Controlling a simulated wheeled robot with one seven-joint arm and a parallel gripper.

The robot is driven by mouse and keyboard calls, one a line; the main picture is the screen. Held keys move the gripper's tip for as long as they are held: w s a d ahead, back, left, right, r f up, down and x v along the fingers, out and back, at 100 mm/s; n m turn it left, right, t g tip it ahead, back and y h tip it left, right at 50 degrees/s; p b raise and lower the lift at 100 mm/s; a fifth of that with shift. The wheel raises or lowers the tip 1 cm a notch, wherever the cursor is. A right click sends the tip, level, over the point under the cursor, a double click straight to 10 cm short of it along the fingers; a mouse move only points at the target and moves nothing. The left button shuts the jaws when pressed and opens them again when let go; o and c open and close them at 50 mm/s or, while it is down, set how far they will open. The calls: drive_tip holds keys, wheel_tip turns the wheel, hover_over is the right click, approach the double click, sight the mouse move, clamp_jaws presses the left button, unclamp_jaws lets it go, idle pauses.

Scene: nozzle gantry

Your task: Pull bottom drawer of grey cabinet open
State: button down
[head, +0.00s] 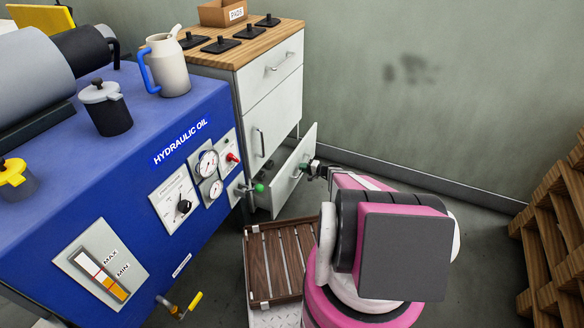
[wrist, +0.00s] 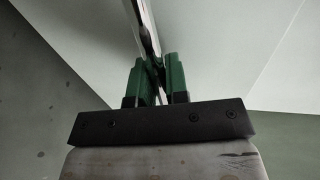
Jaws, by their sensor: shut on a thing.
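The grey cabinet (head: 272,103) with a wooden top stands against the wall behind the blue unit. Its bottom drawer (head: 290,186) is partly open, with its front panel well out from the cabinet and its inside showing. My gripper (head: 310,168) is at the outer face of that drawer front. In the wrist view its green fingers (wrist: 157,80) are closed on the drawer's handle (wrist: 147,32), which runs up between them. The handle is mostly hidden by my gripper in the head view. The upper drawer and the door below it are shut.
A slatted wooden tray (head: 275,262) lies in front below. Wooden pallets (head: 555,225) stand at the right. Floor between drawer and pallets is clear.

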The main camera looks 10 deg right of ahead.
drive_tip(key=f+v, duration=0.2)
drive_tip(key=v, duration=0.9)
drive_tip(key=f+v, duration=0.2)
drive_tip(key=v, duration=0.9)
drive_tip(key=shift+s+d+f, duration=0.3)
drive_tip(key=shift+d+f, duration=0.05)
drive_tip(key=shift+d, duration=0.05)
drive_tip(key=c, duration=1.1)
unclamp_jaws()
drive_tip(key=shift+c, duration=0.2)
drive_tip(key=shift+d, duration=0.1)
drive_tip(key=v, duration=1)
drive_tip(key=shift+s+d, duration=0.15)
drive_tip(key=shift+d, duration=0.05)
drive_tip(key=shift+s+d+r, duration=0.1)
